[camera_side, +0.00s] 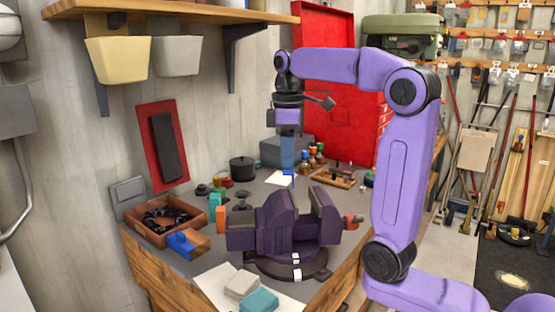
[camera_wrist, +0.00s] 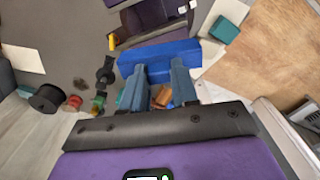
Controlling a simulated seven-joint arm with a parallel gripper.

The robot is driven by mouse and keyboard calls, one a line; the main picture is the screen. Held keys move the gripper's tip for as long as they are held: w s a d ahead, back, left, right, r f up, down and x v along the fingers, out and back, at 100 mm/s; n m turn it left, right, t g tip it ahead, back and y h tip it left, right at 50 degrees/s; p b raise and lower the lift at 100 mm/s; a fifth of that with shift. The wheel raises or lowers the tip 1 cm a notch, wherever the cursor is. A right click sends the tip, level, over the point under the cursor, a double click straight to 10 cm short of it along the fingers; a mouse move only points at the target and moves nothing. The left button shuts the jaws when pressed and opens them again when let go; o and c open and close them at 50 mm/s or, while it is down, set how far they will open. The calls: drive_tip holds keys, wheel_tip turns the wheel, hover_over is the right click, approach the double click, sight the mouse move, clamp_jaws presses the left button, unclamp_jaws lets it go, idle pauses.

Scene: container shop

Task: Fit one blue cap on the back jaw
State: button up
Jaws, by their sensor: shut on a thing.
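My gripper (camera_side: 287,163) points down above the bench, behind the purple vise (camera_side: 272,228) in the side view. It is shut on a bright blue cap (camera_side: 289,171), a small part of which shows below the fingers. In the wrist view the blue cap (camera_wrist: 160,55) is a wide bar across the tips of my gripper (camera_wrist: 158,78). The vise (camera_wrist: 150,22) shows beyond the cap at the top of that view, partly cut off. The cap is apart from the vise in the side view. Which jaw is the back one I cannot tell for certain.
A brown tray (camera_side: 205,206) of black parts and a blue-and-wood item (camera_side: 183,243) lie left of the vise. A black pot (camera_side: 242,169) and small bottles stand behind. Grey and teal blocks (camera_side: 258,301) lie in front. An orange-tipped handle (camera_side: 352,221) is at right.

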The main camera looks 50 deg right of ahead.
drive_tip(key=shift+s+d+r+n, duration=0.25)
drive_tip(key=shift+d+n, duration=0.3)
drive_tip(key=shift+n, duration=0.35)
drive_tip(key=shift+f, duration=2.05)
drive_tip(key=shift+f, duration=1.8)
drive_tip(key=shift+a+f, duration=0.1)
idle(1.3)
drive_tip(key=o, duration=1)
drive_tip(key=shift+r, duration=3)
